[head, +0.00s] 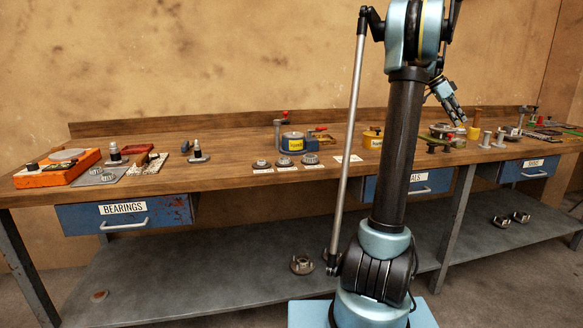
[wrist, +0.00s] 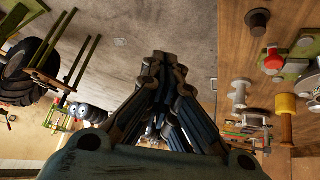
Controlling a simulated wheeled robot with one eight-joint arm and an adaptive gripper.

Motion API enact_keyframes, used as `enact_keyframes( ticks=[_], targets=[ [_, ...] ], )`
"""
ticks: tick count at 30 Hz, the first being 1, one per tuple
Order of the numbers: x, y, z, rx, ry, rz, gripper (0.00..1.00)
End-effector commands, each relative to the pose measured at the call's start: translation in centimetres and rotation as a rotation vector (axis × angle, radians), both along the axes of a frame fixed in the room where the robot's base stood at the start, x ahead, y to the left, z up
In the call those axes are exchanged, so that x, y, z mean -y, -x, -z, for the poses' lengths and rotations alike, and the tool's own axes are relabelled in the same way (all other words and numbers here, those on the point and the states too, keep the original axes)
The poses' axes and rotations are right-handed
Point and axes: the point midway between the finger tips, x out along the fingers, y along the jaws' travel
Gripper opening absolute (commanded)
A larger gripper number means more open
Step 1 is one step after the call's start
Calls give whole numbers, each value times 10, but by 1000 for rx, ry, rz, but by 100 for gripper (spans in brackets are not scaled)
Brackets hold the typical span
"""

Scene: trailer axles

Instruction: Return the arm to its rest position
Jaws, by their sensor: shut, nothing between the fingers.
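My arm stands upright in front of the wooden workbench (head: 230,176) in the head view, its upper link bending back toward the bench. My gripper (head: 461,117) shows to the right of the arm column, above the right half of the bench top, pointing down and right. In the wrist view my gripper (wrist: 163,62) has its fingers together, with nothing seen between them. It is apart from the bench top, which fills the right side of that view.
An orange box (head: 58,174) and small metal parts lie on the bench's left. Blue drawers (head: 125,213) hang beneath, above a grey lower shelf (head: 190,275). Tyres (wrist: 22,75) lie across the open floor (wrist: 120,42).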

Motion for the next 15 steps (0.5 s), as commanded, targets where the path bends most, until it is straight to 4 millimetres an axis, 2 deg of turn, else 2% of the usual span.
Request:
enact_keyframes(
  ticks=[8, 15],
  targets=[
    [-87, 32, 12, -47, -114, -246, 0],
    [-162, 70, 33, -90, -208, -483, 0]
  ],
)
